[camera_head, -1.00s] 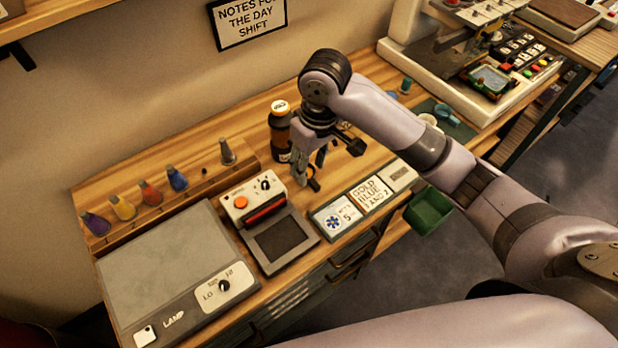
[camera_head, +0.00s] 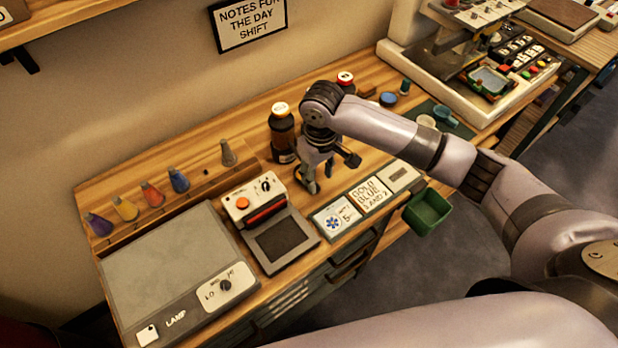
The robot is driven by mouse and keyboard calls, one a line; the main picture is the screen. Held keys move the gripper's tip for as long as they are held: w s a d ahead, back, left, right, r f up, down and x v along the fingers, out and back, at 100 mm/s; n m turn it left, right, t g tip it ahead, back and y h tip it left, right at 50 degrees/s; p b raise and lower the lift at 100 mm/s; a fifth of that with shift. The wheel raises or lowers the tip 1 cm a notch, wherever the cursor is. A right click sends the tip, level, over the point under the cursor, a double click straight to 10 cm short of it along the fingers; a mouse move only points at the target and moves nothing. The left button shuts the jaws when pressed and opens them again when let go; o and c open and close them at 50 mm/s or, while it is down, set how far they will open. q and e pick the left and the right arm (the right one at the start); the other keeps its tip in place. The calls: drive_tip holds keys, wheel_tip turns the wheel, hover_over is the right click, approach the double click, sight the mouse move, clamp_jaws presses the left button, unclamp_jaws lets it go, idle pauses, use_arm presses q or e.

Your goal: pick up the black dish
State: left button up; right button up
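My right gripper (camera_head: 318,180) points down just above or at the wooden table top, between the brown bottle and the front signs. Its two fingertips show a little apart, but I cannot tell whether anything is between them. I cannot make out the black dish clearly; a small dark patch beside the fingers is too small to name, and the gripper and wrist hide part of the table there. My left gripper is not in view.
A brown bottle (camera_head: 283,133) stands close left of the gripper. A green bin (camera_head: 428,209) hangs at the front edge.

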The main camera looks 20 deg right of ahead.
sight(318, 187)
drive_tip(key=shift+w+f+p, duration=0.15)
drive_tip(key=shift+f+p, duration=0.1)
drive_tip(key=shift+f, duration=1.15)
drive_tip(key=shift+w+f+p, duration=0.1)
drive_tip(key=shift+f+p, duration=0.15)
drive_tip(key=shift+f, duration=1.1)
drive_tip(key=shift+c, duration=0.2)
clamp_jaws()
